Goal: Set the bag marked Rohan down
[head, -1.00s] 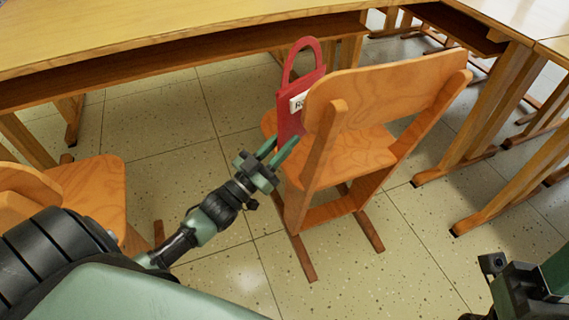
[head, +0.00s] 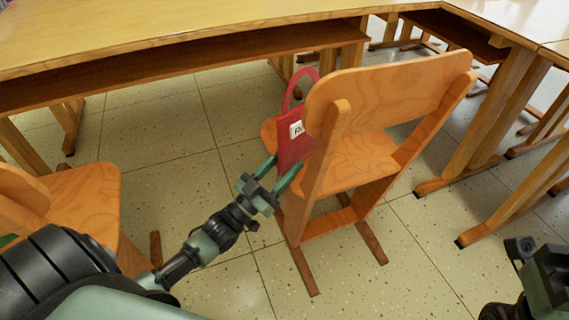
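The red bag (head: 289,148) with a loop handle is at the left edge of the wooden chair (head: 357,160), partly hidden by the chair's backrest. Its white label (head: 297,129) shows only the start of a name, apparently "Ro". The bag leans, its lower end toward my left gripper. My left gripper (head: 277,173) is open, one finger on each side of the bag's lower part; I cannot tell whether they touch it. My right gripper (head: 520,248) is only partly in view at the lower right, away from the bag.
A long wooden desk (head: 170,45) runs across the back, its front edge beyond the chair. Another chair (head: 85,195) stands at the left by my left arm. More desks stand at the right. Speckled floor (head: 165,140) is open between the two chairs.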

